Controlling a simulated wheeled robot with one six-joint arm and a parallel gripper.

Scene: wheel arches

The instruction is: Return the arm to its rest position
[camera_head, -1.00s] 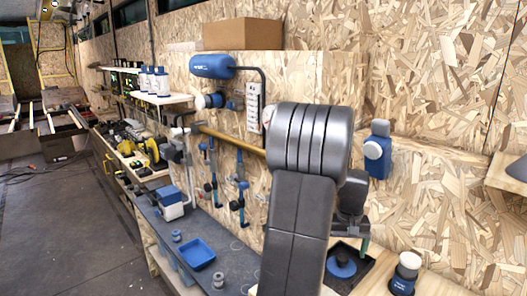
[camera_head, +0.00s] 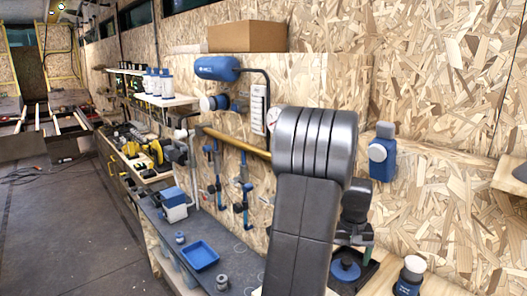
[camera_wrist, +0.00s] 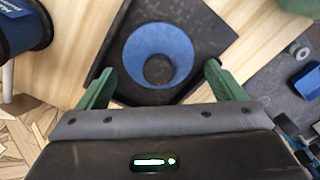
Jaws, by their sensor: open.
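My arm rises in the middle of the head view, its grey links hiding part of the bench and wall. My gripper (camera_wrist: 160,67) shows in the wrist view with its two green fingers spread apart and nothing between them. In that view it is over a blue round piece with a hollow centre (camera_wrist: 130,48), which rests on a black square tray (camera_wrist: 121,22). The fingers appear apart from the piece; the exact height is unclear. In the head view the blue piece (camera_head: 345,269) sits low behind my arm, with one green finger just above right of it.
A blue-and-white container (camera_head: 409,275) stands right of the black tray. A grey bench (camera_head: 235,262) at left carries a blue tray (camera_head: 199,256) and small parts. The wooden wall holds a blue tank (camera_head: 217,68) and a yellow bar (camera_head: 236,141). The floor at left is open.

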